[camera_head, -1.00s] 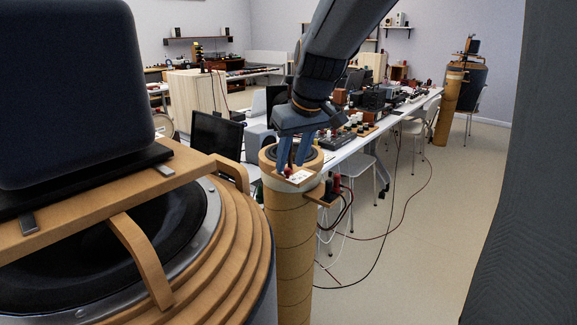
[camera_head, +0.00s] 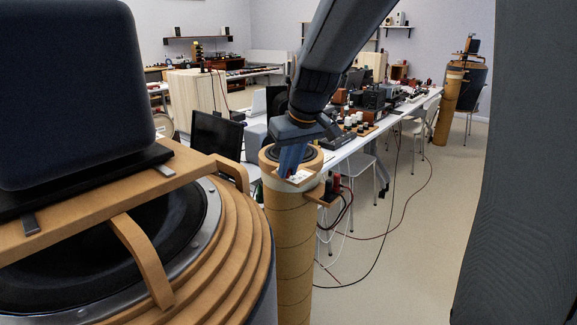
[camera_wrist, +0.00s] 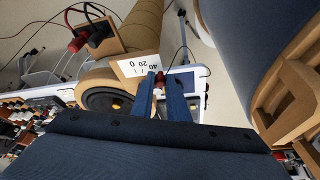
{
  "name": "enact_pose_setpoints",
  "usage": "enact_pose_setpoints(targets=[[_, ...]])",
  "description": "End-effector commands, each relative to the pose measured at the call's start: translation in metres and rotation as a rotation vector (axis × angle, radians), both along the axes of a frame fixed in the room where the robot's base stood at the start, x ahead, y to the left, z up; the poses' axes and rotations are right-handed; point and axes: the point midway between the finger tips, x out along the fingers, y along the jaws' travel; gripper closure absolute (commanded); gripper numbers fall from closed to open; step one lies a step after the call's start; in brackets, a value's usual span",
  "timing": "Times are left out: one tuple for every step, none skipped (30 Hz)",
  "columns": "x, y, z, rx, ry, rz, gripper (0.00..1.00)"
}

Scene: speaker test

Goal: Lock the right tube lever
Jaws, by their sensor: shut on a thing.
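The tan cardboard tube (camera_head: 290,240) stands upright just right of the large wooden speaker in the head view. A speaker cone (camera_wrist: 107,101) in its top shows in the wrist view. A white scale label (camera_head: 300,177) sits at the tube's upper side, and its numbers show in the wrist view (camera_wrist: 141,66). My gripper (camera_head: 289,170) is at the tube's top edge beside the label. In the wrist view, its blue fingers (camera_wrist: 158,78) are shut on a small red-tipped lever (camera_wrist: 160,81). The fingers hide most of the lever, so its exact angle cannot be told.
A wooden terminal block (camera_head: 326,197) with red and black plugs and hanging cables juts from the tube's right side. The large wooden speaker (camera_head: 240,240) fills the left foreground. A crowded white table (camera_head: 352,147) and chairs stand behind. Floor (camera_head: 420,240) at right is clear.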

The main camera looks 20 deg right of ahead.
Motion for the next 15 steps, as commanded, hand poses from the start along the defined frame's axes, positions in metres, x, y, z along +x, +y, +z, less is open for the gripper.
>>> enact_pose_setpoints(targets=[[0.000, 0.001, 0.001, -0.001, 0.001, -0.005, 1.00], [-0.001, 0.001, 0.001, -0.001, 0.001, -0.011, 1.00], [-0.001, 0.001, 0.001, -0.001, 0.000, -0.022, 1.00], [-0.001, 0.002, 0.001, -0.001, 0.000, -0.032, 1.00], [-0.001, 0.002, 0.001, -0.001, 0.000, -0.043, 1.00], [-0.001, 0.003, 0.002, -0.001, 0.001, -0.058, 1.00], [-0.001, 0.004, 0.002, -0.001, 0.002, -0.073, 1.00], [-0.001, 0.005, 0.002, -0.001, 0.001, -0.088, 1.00], [-0.001, 0.006, 0.002, 0.000, 0.001, -0.109, 1.00], [-0.002, 0.007, 0.002, -0.001, 0.001, -0.128, 1.00], [-0.002, 0.008, 0.002, 0.000, 0.001, -0.148, 1.00], [-0.002, 0.010, 0.003, -0.001, 0.000, -0.176, 1.00], [-0.002, 0.011, 0.003, -0.001, 0.000, -0.196, 1.00], [-0.001, 0.012, 0.003, -0.002, 0.000, -0.218, 1.00], [-0.001, 0.013, 0.002, -0.002, -0.001, -0.249, 1.00]])
